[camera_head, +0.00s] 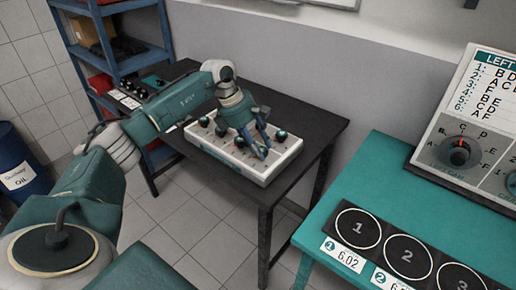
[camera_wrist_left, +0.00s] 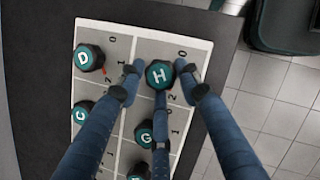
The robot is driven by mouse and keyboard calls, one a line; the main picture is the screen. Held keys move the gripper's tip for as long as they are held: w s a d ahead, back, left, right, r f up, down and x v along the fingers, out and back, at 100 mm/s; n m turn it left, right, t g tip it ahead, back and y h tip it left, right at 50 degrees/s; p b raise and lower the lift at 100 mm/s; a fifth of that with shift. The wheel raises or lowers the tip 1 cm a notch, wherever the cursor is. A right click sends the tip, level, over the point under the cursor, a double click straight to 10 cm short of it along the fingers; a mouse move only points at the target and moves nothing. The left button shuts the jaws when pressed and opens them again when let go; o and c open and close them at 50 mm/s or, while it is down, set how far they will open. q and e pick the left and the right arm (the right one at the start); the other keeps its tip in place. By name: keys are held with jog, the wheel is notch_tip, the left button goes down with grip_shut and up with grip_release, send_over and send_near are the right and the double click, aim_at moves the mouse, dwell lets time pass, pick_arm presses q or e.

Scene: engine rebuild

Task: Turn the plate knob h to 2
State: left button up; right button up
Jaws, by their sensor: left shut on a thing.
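The white knob plate (camera_head: 262,176) lies on a dark table and carries several round teal-topped knobs. In the left wrist view the plate (camera_wrist_left: 143,29) shows number marks beside the knobs. Knob H (camera_wrist_left: 159,73) is at the top of the right column, with a 0 at its upper right and a 2 below it. My left gripper (camera_wrist_left: 158,80) is shut on knob H, its blue fingers around the knob's sides. In the head view the left gripper (camera_head: 257,148) reaches down onto the plate. My right gripper is not in view.
Knob D (camera_wrist_left: 88,58) and knob C (camera_wrist_left: 84,113) stand in the left column; knob G (camera_wrist_left: 145,133) sits just below H, close to the fingers. A teal table (camera_head: 335,205) with numbered discs and a dial board (camera_head: 470,115) stand at the right.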

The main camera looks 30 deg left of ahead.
pick_arm(q)
jog(key=shift+w+d+r, duration=0.2)
jog(key=shift+d+r, duration=0.05)
jog(key=shift+r, duration=0.05)
jog(key=o, duration=1.1)
jog(key=shift+s+d, duration=0.1)
jog(key=shift+d, duration=0.1)
jog(key=shift+a, duration=0.1)
jog(key=shift+a, duration=0.15)
jog(key=v, duration=1.1)
jog(key=shift+s+r, duration=0.2)
jog(key=shift+r, duration=0.2)
